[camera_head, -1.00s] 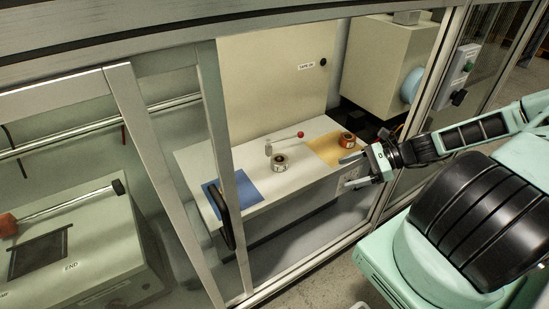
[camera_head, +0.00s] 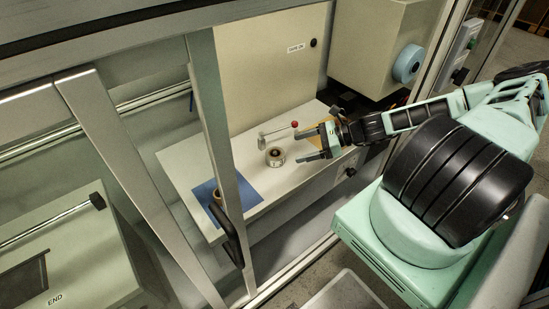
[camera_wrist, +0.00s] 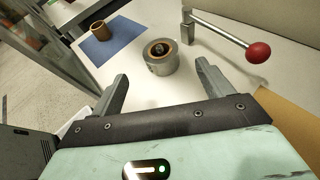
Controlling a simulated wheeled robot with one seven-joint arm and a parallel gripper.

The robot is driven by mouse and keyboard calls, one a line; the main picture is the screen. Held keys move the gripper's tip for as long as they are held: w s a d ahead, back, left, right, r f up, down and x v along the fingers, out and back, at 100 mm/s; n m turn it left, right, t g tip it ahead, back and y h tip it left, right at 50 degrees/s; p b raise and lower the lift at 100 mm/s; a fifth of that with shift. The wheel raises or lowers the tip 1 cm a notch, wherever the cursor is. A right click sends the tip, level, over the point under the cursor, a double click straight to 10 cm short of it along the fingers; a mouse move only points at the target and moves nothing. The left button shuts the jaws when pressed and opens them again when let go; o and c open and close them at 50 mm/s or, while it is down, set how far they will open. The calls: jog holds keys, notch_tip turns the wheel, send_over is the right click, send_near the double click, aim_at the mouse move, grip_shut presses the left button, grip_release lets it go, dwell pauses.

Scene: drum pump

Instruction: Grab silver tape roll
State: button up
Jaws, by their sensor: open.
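The silver tape roll (camera_head: 275,157) lies flat on the white bench top. In the wrist view the silver tape roll (camera_wrist: 161,57) is just beyond the fingertips, near the middle of the gap between them. My gripper (camera_head: 306,148) is open and empty, to the right of the roll and apart from it. The wrist view shows both fingers of my gripper (camera_wrist: 162,75) spread wide.
A lever with a red knob (camera_wrist: 258,53) stands close on the right. A brown roll (camera_wrist: 100,31) sits on a blue mat (camera_wrist: 115,47) at left. The door frame post (camera_head: 222,150) with a black handle (camera_head: 230,238) stands left of the roll.

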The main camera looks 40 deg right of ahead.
aim_at(278, 153)
jog(key=b+x, duration=0.1)
jog(key=x, duration=0.8)
